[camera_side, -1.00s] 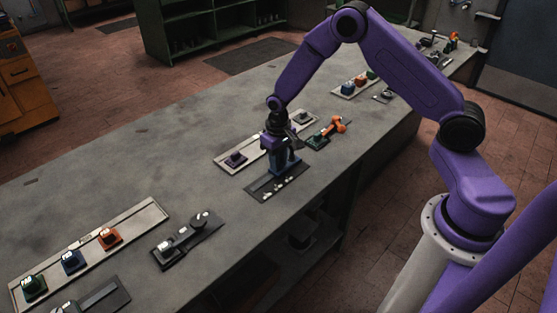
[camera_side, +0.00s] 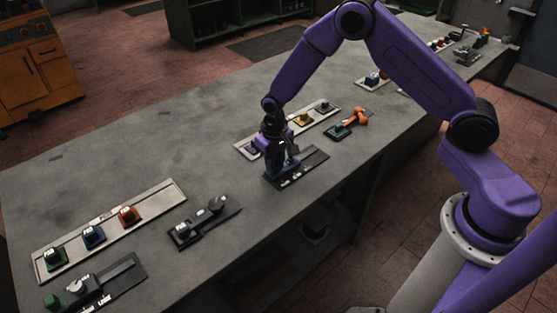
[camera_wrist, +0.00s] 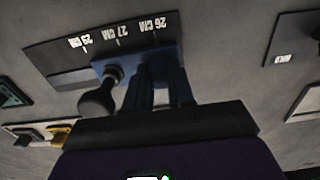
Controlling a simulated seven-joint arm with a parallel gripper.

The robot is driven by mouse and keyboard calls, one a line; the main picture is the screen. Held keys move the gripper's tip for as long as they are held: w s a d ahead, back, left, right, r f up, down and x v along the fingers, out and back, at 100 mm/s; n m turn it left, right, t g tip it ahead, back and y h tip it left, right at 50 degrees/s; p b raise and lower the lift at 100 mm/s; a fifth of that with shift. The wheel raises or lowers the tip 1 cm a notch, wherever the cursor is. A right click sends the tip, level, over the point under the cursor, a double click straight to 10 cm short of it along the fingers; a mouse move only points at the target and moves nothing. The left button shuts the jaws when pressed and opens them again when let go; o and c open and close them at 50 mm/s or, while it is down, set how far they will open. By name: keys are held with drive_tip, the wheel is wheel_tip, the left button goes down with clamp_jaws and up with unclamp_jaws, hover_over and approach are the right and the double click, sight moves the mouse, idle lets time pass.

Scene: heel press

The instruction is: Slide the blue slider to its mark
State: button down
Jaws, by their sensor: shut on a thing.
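The blue slider (camera_side: 277,176) sits near the left end of its dark rail plate (camera_side: 314,160). In the wrist view the blue slider (camera_wrist: 172,50) lies across the plate, which carries upside-down white marks that read about 26 CM and 27 CM, with one more at left. A dark round-ended knob (camera_wrist: 98,98) stands out on the slider's left side. My gripper (camera_side: 279,160) comes down from above and is shut on the slider; its fingers (camera_wrist: 160,90) also show in the wrist view. Which mark is the target, I cannot tell.
A pale tray (camera_side: 325,116) with purple, yellow and grey blocks lies just behind the plate. An orange-handled green part (camera_side: 345,127) is to the right. A dark fixture (camera_side: 204,221) and a tray with coloured blocks (camera_side: 110,232) are at left.

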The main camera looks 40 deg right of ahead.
drive_tip(key=shift+s+a+f, duration=0.1)
drive_tip(key=shift+a+f, duration=0.05)
drive_tip(key=shift+a, duration=0.2)
drive_tip(key=c, duration=1)
unclamp_jaws()
drive_tip(key=shift+o, duration=0.2)
drive_tip(key=shift+d, duration=0.1)
drive_tip(key=shift+r, duration=0.55)
wheel_tip(320, 180, up, 16)
drive_tip(key=shift+r, duration=0.15)
